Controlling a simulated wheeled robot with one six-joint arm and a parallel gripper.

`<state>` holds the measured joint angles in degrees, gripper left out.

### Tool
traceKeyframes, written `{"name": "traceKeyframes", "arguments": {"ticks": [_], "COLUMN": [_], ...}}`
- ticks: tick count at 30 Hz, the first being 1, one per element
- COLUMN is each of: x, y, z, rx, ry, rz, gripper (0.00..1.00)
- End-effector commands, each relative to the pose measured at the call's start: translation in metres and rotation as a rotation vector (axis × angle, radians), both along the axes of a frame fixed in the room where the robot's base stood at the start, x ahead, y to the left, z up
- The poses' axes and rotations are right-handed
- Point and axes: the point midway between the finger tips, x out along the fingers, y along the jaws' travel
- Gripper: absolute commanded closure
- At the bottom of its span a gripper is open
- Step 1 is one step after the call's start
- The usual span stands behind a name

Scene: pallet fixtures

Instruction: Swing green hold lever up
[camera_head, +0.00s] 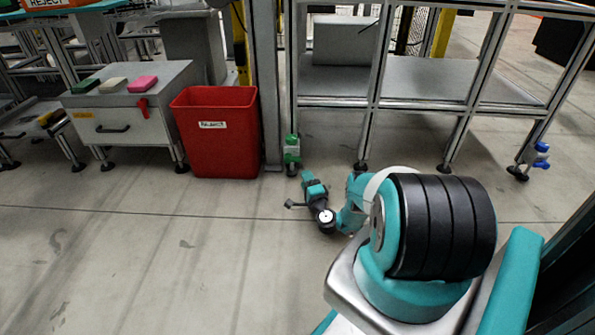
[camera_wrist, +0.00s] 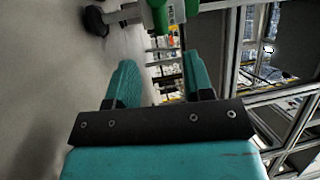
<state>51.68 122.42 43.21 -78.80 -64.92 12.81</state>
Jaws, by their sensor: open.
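The green hold lever (camera_head: 292,148) is on the lower part of a grey table leg, right of the red bin. My gripper (camera_head: 304,174) is low near the floor, just in front of and below the green lever. In the wrist view my gripper (camera_wrist: 160,78) has its two teal fingers apart with nothing between them. The green part lies beyond the fingertips, apart from them. Its full shape and angle are hard to make out.
A red bin (camera_head: 214,135) stands left of the lever. A blue lever (camera_head: 541,155) is on the right table leg. The floor (camera_head: 130,260) in front is clear.

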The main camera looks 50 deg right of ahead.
Motion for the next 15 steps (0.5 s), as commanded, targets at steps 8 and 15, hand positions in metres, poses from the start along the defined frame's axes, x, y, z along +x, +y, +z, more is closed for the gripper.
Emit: {"name": "traceKeyframes", "arguments": {"ticks": [8, 15], "x": [0.055, 0.080], "y": [-0.026, -0.039], "z": [0.003, 0.011], "rx": [-0.004, -0.002], "ry": [-0.002, -0.001], "rz": [0.003, 0.003], "gripper": [0.53, 0.53]}}
